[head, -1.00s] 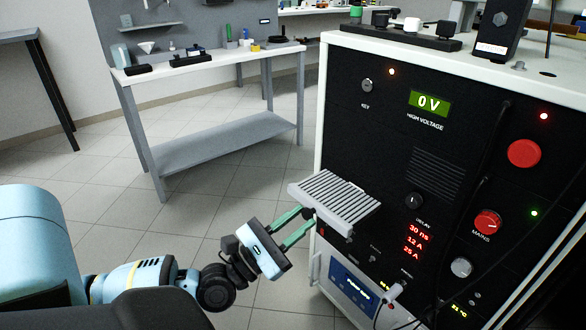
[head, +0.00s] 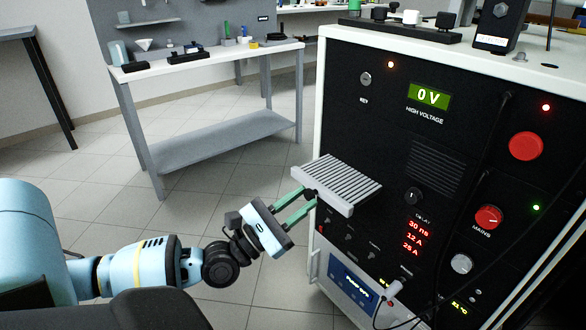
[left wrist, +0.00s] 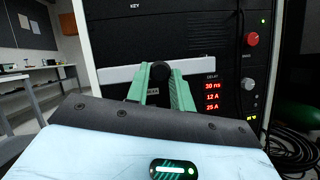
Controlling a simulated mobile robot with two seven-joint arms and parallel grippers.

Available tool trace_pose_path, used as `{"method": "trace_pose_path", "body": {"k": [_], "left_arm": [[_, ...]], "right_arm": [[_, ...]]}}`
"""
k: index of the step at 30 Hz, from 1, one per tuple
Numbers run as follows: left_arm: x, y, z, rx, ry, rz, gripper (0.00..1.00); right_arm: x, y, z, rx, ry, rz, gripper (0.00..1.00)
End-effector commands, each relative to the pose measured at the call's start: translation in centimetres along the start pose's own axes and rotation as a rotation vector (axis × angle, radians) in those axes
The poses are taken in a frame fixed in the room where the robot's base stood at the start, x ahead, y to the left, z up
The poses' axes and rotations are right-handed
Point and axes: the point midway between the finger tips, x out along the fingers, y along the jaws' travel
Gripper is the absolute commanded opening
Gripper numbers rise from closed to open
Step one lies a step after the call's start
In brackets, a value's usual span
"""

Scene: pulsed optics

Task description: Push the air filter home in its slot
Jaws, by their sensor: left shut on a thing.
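The air filter (head: 345,180) is a light grey ribbed slab with a pale front bar, lying roughly level in front of the cabinet's black panel. Its far edge meets the panel in the head view, and much of it stands out. How far it sits in its slot I cannot tell; the slot is hidden behind it. My left gripper (head: 309,197) is shut on the dark knob at the filter's front. In the left wrist view the green fingers (left wrist: 161,83) flank this black knob, with the filter's pale front bar (left wrist: 117,75) behind. My right gripper is not in view.
A white plug (head: 393,289) with a cable is below. A workbench (head: 210,65) stands behind. The floor left of the cabinet is clear.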

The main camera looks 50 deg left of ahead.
Motion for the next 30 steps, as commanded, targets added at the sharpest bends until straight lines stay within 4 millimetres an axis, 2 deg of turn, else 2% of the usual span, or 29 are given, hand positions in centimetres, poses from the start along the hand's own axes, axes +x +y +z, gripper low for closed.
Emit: {"method": "trace_pose_path", "body": {"k": [12,21,30], "left_arm": [[2.6,0.0,-1.2,0.002,-0.002,0.000,0.00],[3.0,0.0,-1.3,0.001,-0.001,0.000,0.00],[3.0,0.0,-1.3,0.001,-0.001,0.000,0.00]], "right_arm": [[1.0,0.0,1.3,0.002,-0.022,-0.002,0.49],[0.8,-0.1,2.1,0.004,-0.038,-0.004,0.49],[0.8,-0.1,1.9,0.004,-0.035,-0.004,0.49]]}}
